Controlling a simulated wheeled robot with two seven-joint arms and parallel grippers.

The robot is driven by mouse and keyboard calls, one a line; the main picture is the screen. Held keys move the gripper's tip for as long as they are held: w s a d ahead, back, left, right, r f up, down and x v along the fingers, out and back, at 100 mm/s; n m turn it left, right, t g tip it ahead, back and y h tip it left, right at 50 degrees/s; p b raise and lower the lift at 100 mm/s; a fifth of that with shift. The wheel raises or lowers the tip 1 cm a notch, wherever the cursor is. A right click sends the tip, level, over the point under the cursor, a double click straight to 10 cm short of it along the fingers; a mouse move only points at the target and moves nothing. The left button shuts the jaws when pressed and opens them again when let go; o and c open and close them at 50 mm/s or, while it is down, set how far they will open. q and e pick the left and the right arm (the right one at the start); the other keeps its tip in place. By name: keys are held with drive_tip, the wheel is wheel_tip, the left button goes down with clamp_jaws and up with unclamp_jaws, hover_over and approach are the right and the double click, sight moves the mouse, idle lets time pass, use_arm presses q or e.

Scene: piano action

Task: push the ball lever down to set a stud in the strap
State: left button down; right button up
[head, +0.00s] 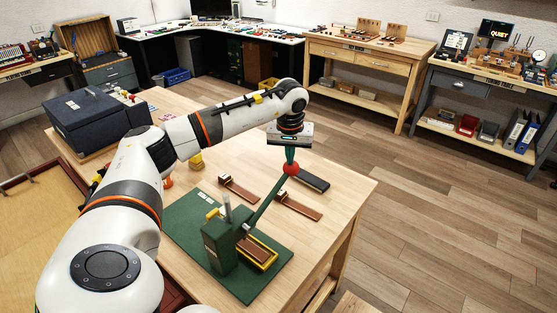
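The green press (219,246) stands on a green mat (190,221) on the wooden table. Its lever (264,200) slants up to the right and ends in a red ball (291,169). My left gripper (291,158) points down at the ball, its fingertips at or just above the top of it. Whether they touch, and whether the fingers are open or shut, I cannot tell. A brown strap (256,248) lies in the yellow holder (264,262) at the press. The stud is too small to make out. My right gripper is not in view.
Two brown straps with small fittings, one left (238,189) and one right (298,206), lie behind the press. A dark block (313,181) lies just right of the ball. A dark blue case (97,119) stands at the table's far left. The table's right front is clear.

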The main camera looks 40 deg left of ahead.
sight(294, 162)
use_arm(q)
drive_tip(key=shift+f, duration=0.2)
drive_tip(key=shift+w+f+b, duration=0.4)
drive_tip(key=shift+f+b, duration=0.05)
drive_tip(key=shift+f, duration=0.45)
drive_tip(key=shift+w+f+b, duration=0.35)
drive_tip(key=shift+f+b, duration=0.2)
drive_tip(key=shift+f, duration=0.35)
drive_tip(key=shift+w+a+f+b, duration=0.1)
drive_tip(key=shift+w+f+b, duration=0.1)
drive_tip(key=shift+f+b, duration=0.55)
drive_tip(key=shift+f, duration=0.25)
